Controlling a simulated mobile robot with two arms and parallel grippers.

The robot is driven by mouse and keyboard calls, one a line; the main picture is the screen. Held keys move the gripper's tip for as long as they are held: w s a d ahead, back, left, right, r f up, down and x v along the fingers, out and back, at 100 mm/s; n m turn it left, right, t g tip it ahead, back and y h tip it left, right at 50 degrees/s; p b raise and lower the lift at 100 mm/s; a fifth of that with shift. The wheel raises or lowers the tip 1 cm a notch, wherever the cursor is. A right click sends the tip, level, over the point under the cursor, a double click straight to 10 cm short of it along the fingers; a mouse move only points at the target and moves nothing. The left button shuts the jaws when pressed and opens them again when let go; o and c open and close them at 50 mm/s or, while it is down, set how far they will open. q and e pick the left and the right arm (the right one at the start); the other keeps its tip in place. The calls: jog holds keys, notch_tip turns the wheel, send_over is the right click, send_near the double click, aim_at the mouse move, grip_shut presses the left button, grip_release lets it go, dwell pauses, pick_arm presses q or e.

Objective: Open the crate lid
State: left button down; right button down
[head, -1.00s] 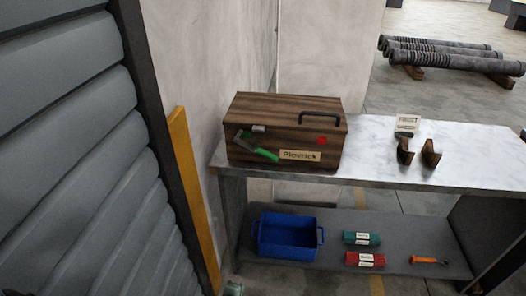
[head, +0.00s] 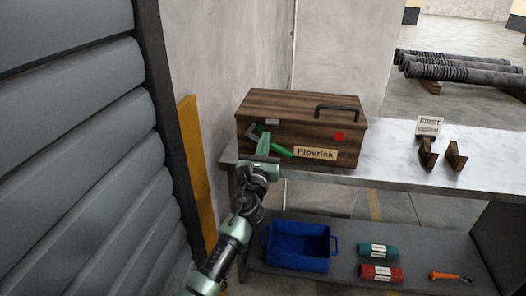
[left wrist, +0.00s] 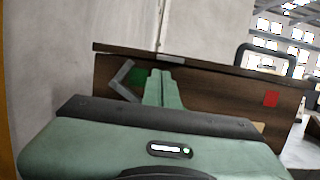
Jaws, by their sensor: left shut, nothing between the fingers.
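The crate (head: 300,130) is a dark brown wooden box on the marble-topped table. Its lid (head: 290,103) is down, with a black handle (head: 337,112) at the lid's front right. A latch with a green grip (head: 280,151) is on the front left; the gripper partly hides it. My left gripper (head: 265,142) is shut and empty in front of this latch; I cannot tell if it touches. In the left wrist view the shut fingers (left wrist: 160,82) point at the crate front (left wrist: 215,95), just right of the latch's grey metal arm (left wrist: 123,80). My right gripper is not in view.
A sign (head: 429,125) and two dark wooden blocks (head: 441,155) stand on the table's right. The lower shelf holds a blue bin (head: 300,246), teal and red packages (head: 380,272) and an orange tool (head: 450,276). A grey shutter (head: 75,150) and wall close off the left.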

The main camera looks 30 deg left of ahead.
pick_arm(q)
jog(key=x, duration=0.3)
jog(key=shift+w, duration=0.25)
